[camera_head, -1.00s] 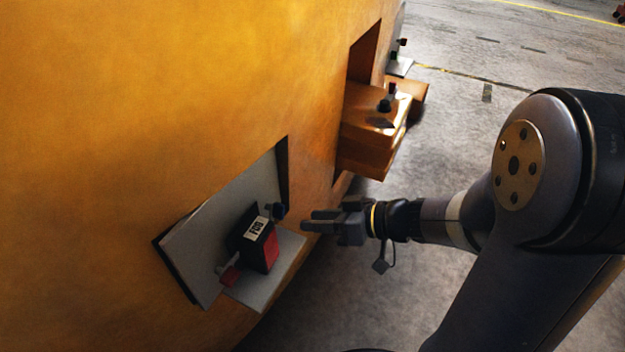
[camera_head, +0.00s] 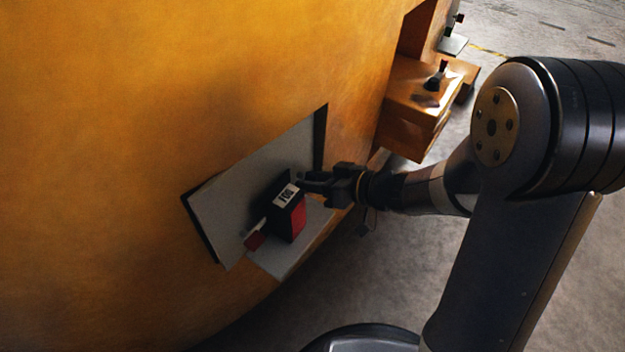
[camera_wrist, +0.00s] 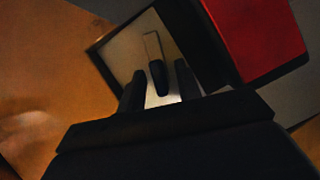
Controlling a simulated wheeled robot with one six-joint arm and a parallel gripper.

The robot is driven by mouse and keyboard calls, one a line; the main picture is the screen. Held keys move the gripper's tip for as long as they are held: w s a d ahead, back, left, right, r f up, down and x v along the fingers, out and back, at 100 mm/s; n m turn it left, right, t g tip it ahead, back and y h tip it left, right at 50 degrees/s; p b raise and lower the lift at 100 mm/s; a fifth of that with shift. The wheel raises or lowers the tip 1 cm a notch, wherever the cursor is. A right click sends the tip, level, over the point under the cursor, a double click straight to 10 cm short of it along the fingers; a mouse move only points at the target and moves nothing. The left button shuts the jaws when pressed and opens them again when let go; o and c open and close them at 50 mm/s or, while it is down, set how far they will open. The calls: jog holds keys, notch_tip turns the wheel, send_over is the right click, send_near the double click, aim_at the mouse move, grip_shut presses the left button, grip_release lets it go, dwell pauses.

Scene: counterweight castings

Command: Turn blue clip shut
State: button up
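A dark box with a white label and a red face (camera_head: 291,219) sits in a grey-lined recess of the yellow casting. A red clip (camera_head: 256,238) is at its lower left. My gripper (camera_head: 308,184) reaches in from the right, at the box's upper right end, and hides the blue clip there in the head view. In the wrist view a dark, rounded clip handle (camera_wrist: 158,78), its blue hardly visible, stands between my two fingers (camera_wrist: 160,70). The fingers are apart, with pale gaps on both sides of the handle; contact is not visible.
The grey recess plate (camera_head: 222,205) and lower ledge (camera_head: 275,262) surround the box. The yellow casting wall (camera_head: 120,120) fills the left. An orange block with dark knobs (camera_head: 415,95) juts out behind my arm. Grey floor is open at the right.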

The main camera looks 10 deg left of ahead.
jog(key=shift+w+a+f, duration=0.1)
jog(key=shift+a, duration=0.15)
jog(key=shift+c, duration=0.4)
grip_shut()
